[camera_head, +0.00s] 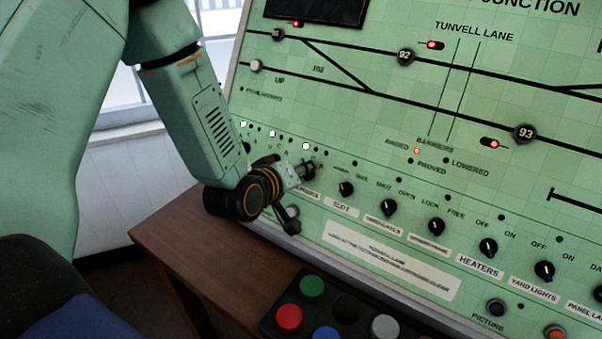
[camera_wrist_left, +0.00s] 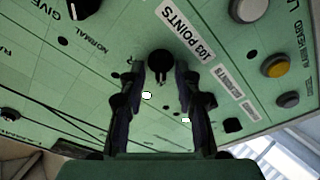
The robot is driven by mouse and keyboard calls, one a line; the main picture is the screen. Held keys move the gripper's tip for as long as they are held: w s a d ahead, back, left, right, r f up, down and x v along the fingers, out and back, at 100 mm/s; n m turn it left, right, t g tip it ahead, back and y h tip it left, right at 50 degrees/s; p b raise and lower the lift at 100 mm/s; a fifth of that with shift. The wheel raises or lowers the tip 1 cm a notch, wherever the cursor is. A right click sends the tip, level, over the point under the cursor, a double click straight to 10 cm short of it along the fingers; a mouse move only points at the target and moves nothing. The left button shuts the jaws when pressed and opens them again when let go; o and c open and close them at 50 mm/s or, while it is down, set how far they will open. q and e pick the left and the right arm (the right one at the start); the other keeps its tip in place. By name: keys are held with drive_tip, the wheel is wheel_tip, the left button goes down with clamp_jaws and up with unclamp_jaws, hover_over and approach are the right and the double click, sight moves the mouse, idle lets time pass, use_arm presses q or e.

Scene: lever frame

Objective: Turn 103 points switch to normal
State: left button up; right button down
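The 103 points switch is a round black knob (camera_wrist_left: 160,64) on the green panel. Its label, "103 POINTS" (camera_wrist_left: 186,34), shows upside down beside it in the left wrist view. My left gripper (camera_wrist_left: 160,78) has one dark finger on each side of the knob. The fingers stand apart with narrow gaps to the knob, and I cannot make out firm contact. The knob's pointer direction is hard to read. My right gripper is not in view.
A row of black knobs (camera_head: 389,207) runs right along the panel. White lamps (camera_head: 306,146) glow above the gripper. A yellow button (camera_wrist_left: 275,65) and a white button (camera_wrist_left: 248,8) show in the wrist view. A box of coloured buttons (camera_head: 345,306) and a brown desk (camera_head: 218,262) lie below.

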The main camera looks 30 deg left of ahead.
use_arm(q)
drive_tip(key=shift+s, duration=0.1)
drive_tip(key=v, duration=0.7)
drive_tip(key=shift+s, duration=0.15)
drive_tip(key=shift+s+r, duration=0.1)
drive_tip(key=shift+r, duration=0.05)
idle(0.6)
